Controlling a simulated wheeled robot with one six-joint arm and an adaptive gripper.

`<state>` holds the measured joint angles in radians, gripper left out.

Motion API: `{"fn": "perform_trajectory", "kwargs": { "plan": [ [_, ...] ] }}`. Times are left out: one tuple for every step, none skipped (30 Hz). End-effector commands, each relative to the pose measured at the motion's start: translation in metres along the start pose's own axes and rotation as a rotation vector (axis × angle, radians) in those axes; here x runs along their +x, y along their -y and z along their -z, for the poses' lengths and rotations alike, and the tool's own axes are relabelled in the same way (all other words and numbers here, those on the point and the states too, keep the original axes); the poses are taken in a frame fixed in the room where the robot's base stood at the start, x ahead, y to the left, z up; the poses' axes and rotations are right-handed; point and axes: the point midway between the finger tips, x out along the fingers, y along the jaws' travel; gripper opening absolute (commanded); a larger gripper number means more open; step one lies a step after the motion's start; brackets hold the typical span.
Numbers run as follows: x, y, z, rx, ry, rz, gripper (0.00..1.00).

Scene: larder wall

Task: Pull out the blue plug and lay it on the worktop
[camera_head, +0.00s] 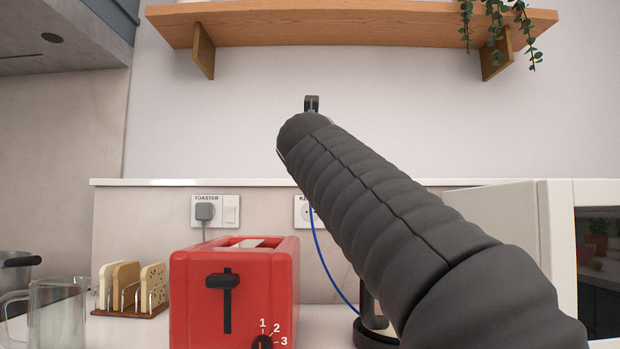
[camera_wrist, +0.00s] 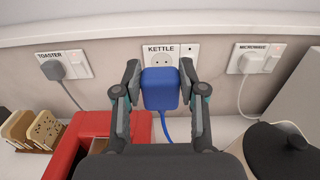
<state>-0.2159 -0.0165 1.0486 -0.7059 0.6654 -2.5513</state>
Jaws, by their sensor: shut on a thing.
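The blue plug (camera_wrist: 160,88) is between the two fingers of my gripper (camera_wrist: 160,92) in the wrist view, and the gripper is shut on it. The socket marked KETTLE (camera_wrist: 161,60) shows its bare round face with holes behind the plug, so the plug is out of it. A blue cord (camera_wrist: 167,128) hangs from the plug. In the head view my arm hides the plug; the cord (camera_head: 325,262) runs down to the worktop (camera_head: 325,325), and part of the kettle socket (camera_head: 304,210) shows left of the arm.
A red toaster (camera_head: 235,290) stands on the worktop, with a toast rack (camera_head: 130,288) and a glass jug (camera_head: 58,315) to its left. The kettle (camera_wrist: 285,150) is at lower right in the wrist view. A microwave (camera_head: 550,230) stands right; a wooden shelf (camera_head: 350,28) is above.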

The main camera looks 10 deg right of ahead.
Motion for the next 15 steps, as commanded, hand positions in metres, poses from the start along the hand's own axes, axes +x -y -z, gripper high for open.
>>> {"fn": "perform_trajectory", "kwargs": {
  "plan": [
    [-0.011,-0.001,0.001,0.001,0.001,-0.002,0.0],
    [-0.016,0.0,0.001,0.001,0.002,-0.002,0.0],
    [-0.022,0.0,0.0,0.001,0.002,-0.002,0.0],
    [-0.025,-0.001,0.0,0.0,0.001,-0.002,0.0],
    [-0.029,-0.001,0.0,0.0,0.001,-0.002,0.0],
    [-0.033,0.0,0.0,0.0,0.001,-0.001,0.0],
    [-0.035,0.0,0.0,0.0,0.001,-0.001,0.0],
    [-0.037,0.0,0.0,0.0,0.0,-0.001,0.0],
    [-0.04,0.0,0.0,0.0,0.0,-0.001,0.0],
    [-0.041,0.0,0.0,0.001,0.0,-0.001,0.0],
    [-0.043,0.0,0.0,0.001,0.0,-0.001,0.0],
    [-0.045,0.0,0.0,0.001,0.0,-0.001,0.0],
    [-0.046,0.0,0.0,0.001,0.0,-0.001,0.0],
    [-0.047,0.0,0.0,0.001,0.0,-0.001,0.0],
    [-0.048,0.0,0.0,0.001,0.001,0.0,0.0]
  ]
}}
